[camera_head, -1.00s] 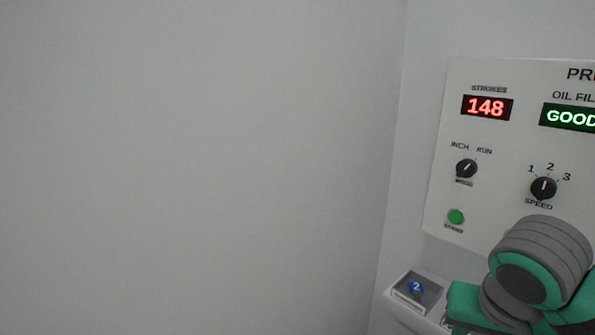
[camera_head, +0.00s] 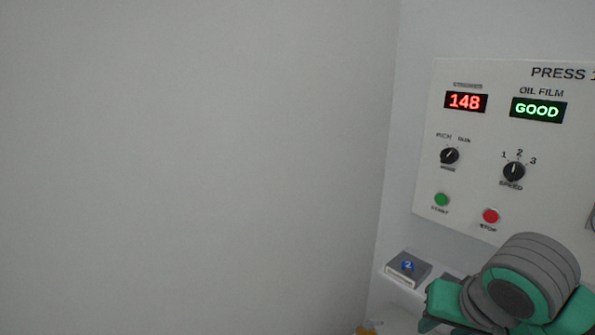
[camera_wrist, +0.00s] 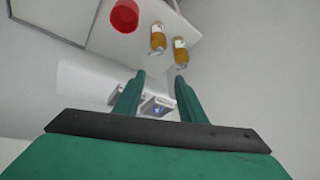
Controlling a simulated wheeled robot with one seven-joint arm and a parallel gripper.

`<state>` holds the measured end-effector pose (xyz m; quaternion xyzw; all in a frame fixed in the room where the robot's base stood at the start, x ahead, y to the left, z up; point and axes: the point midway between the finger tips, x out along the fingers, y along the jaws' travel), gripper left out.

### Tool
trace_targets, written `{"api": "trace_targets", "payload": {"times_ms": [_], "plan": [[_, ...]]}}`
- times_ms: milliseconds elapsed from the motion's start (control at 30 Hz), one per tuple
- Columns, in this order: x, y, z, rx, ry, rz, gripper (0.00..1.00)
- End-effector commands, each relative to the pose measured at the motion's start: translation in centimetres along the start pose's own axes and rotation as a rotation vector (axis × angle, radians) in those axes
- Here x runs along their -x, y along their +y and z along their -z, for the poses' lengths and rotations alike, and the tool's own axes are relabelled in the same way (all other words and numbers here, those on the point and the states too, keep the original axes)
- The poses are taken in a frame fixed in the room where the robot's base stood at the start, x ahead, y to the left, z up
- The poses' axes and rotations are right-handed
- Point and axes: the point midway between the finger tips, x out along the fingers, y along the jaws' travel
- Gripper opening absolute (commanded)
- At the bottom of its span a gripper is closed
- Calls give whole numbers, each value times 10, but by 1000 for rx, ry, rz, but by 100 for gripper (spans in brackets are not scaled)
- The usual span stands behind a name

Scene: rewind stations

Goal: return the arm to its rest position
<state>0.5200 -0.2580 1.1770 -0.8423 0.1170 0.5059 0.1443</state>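My green and grey arm (camera_head: 530,280) is folded at the lower right of the head view, in front of the press panel. My gripper (camera_wrist: 160,77) shows in the wrist view with its two green fingers apart. Nothing is held between them; a small grey tray with a blue mark (camera_wrist: 157,107) shows in the gap, farther off. The gripper's fingers are not clear in the head view.
The press panel (camera_head: 470,190) has a 148 display, a GOOD display, knobs and buttons. A grey block marked 2 (camera_head: 408,268) sits on the ledge below. The wrist view shows a red cylinder (camera_wrist: 124,15) and two amber bottles (camera_wrist: 157,38) (camera_wrist: 180,51). A blank wall fills the left.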

Motion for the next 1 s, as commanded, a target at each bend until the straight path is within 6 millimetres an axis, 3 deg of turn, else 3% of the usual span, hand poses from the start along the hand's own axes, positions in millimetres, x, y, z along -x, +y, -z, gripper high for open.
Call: {"api": "trace_targets", "payload": {"times_ms": [267,600,800,1000], "plan": [[-25,-61,14,26,99,224,37],[-48,-165,30,10,296,602,37],[-57,-205,32,-50,410,771,37],[-69,-230,27,-135,516,890,37]]}}
